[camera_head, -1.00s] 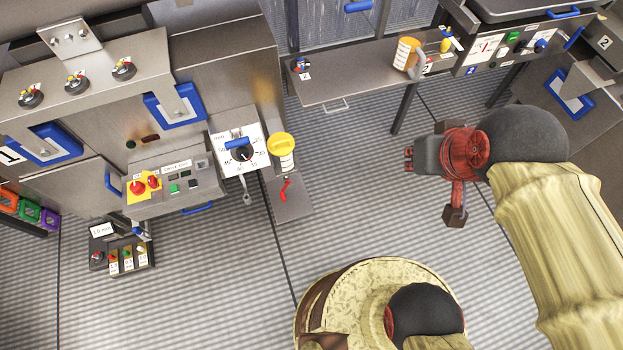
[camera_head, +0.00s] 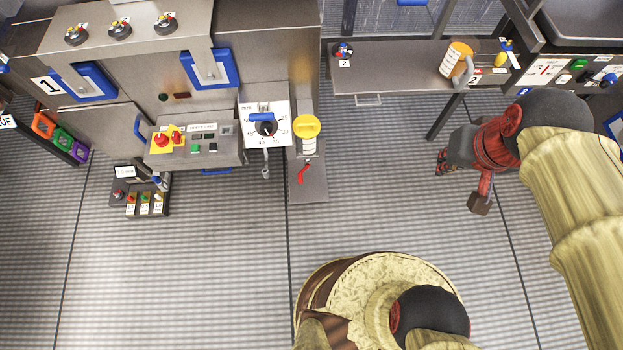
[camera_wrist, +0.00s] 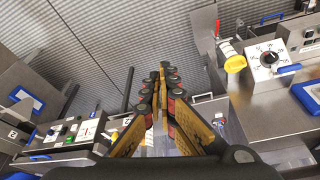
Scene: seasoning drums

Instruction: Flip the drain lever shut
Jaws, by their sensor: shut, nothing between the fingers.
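A small red lever (camera_head: 303,173), which looks like the drain lever, slants down on a narrow steel panel below a yellow-capped white cylinder (camera_head: 307,130). In the wrist view the red lever (camera_wrist: 217,28) shows at the upper right, beside the yellow cap (camera_wrist: 235,64). My gripper (camera_head: 440,164) is to the right of the lever in the head view, well apart from it and touching nothing. In the wrist view my gripper (camera_wrist: 158,76) has its fingertips together and empty, with the lever off to their right.
A steel shelf (camera_head: 390,78) with a white-and-orange jug (camera_head: 457,60) stands behind my gripper. The striped floor in front is clear.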

